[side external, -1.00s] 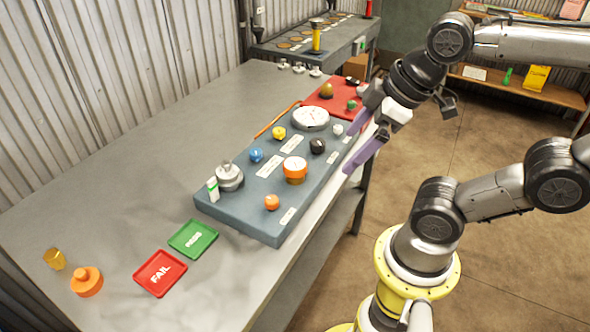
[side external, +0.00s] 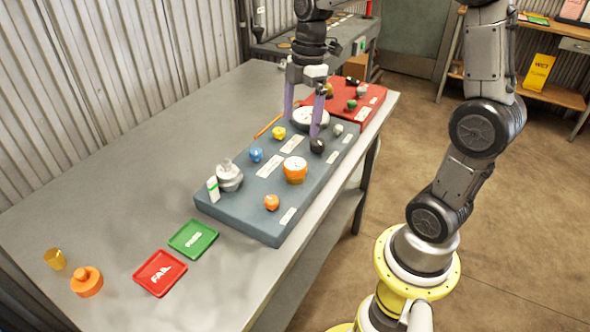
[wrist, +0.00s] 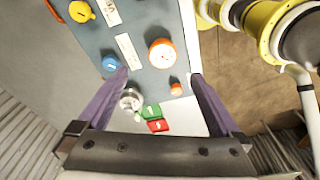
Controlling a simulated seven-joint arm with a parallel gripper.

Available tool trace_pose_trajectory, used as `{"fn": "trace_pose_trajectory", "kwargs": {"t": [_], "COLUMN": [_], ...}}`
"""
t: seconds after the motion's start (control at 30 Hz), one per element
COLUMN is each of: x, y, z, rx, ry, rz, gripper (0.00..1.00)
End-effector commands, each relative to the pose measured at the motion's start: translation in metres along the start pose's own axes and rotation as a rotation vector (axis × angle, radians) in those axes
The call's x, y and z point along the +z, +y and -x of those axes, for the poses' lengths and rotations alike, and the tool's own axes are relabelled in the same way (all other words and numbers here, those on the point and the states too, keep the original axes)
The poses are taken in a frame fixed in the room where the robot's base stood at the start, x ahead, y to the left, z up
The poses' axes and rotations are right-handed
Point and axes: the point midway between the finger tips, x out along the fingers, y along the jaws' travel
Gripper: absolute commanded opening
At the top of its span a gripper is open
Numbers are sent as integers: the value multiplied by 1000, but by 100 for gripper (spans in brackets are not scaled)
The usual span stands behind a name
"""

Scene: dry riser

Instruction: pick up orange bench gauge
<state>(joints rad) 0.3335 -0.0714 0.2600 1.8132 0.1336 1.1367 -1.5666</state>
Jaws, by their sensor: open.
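The orange bench gauge (side external: 295,171), a round orange body with a white dial face, stands on the blue-grey board. It also shows in the wrist view (wrist: 162,54), dial towards the camera and apart from my fingers. My gripper (side external: 303,121) is open and empty, pointing down over the far part of the board. In the side view it hangs beyond the gauge, in front of a white round dial (side external: 309,117) that it partly hides. In the wrist view my two purple fingers (wrist: 160,75) spread wide, with the gauge showing a little above the gap between their tips.
Blue (side external: 256,155), yellow (side external: 279,133), black (side external: 317,145) and small orange (side external: 271,202) knobs surround the gauge. A silver piece (side external: 229,177) stands at the board's left. Green (side external: 193,238) and red (side external: 160,273) trays lie nearer.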

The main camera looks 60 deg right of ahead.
Motion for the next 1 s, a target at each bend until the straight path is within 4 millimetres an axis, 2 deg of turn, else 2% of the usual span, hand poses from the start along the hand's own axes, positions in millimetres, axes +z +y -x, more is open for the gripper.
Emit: {"fn": "trace_pose_trajectory", "kwargs": {"t": [0.1,0.3,0.57,0.83,1.0], "x": [0,-1,-2,-7,-7], "y": [-2,-2,-2,-7,-6], "z": [-25,-58,-75,-112,-122], "rx": [-7,-3,-2,-4,0], "ry": [0,0,-1,0,0], "rz": [1,2,3,1,2], "gripper": [100,100,100,100,100]}}
